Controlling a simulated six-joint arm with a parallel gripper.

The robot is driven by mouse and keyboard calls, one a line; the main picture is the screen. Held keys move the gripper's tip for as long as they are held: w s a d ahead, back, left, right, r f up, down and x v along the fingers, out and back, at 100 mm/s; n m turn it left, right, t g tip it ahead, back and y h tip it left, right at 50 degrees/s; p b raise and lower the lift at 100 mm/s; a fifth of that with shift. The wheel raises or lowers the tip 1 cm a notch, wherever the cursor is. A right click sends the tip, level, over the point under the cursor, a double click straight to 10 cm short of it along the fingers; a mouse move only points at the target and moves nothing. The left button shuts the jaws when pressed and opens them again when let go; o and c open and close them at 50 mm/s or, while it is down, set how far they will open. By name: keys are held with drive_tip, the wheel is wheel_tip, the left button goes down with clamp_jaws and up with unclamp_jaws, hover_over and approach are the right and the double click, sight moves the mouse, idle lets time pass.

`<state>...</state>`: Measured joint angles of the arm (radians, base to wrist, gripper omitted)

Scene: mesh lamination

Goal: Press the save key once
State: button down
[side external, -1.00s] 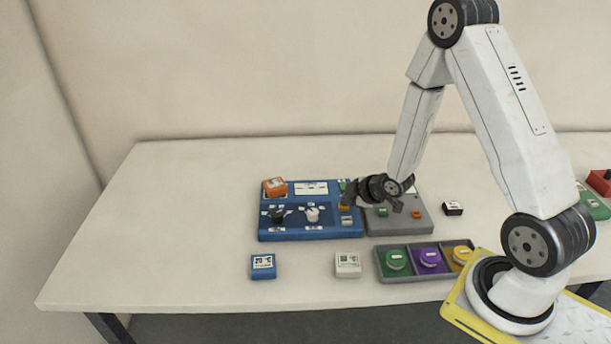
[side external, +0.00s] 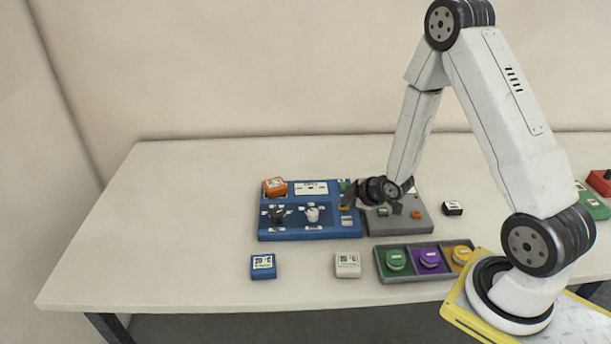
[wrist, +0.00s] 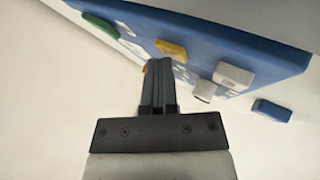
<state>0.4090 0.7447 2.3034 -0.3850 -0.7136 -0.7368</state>
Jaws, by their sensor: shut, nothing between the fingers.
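A blue control panel (side external: 290,232) lies on the table with a column of small keys at its right edge. A green key (wrist: 101,25), a yellow key (wrist: 171,47) and a pale grey key (wrist: 235,75) stand up from it in the wrist view. I cannot read which one is labelled save. My gripper (side external: 350,201) is shut and empty at the panel's right edge; its fingertips (wrist: 158,62) show close by the yellow key in the wrist view. I cannot tell whether they touch the panel or a key.
A grey panel (side external: 418,225) adjoins the blue one on the right, partly under my wrist. An orange block (side external: 274,187) and two knobs, black and white (side external: 312,215), rise from the blue panel. A blue block (side external: 263,267), a white block (side external: 347,265) and a tray (side external: 410,278) lie nearer the front.

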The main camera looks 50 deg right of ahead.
sight(346, 209)
drive_tip(key=shift+r, duration=0.9)
drive_tip(key=shift+r, duration=0.1)
drive_tip(key=shift+r, duration=2.4)
drive_tip(key=shift+s+a+r+m, duration=0.2)
drive_tip(key=shift+a+m, duration=0.1)
drive_tip(key=shift+a, duration=0.05)
drive_tip(key=s+a+r+m+g, duration=0.5)
drive_tip(key=s+a+m+g, duration=0.1)
drive_tip(key=s+a, duration=0.5)
drive_tip(key=shift+s+a+m+g, duration=0.2)
drive_tip(key=shift+a+m+g, duration=0.15)
drive_tip(key=shift+m, duration=0.55)
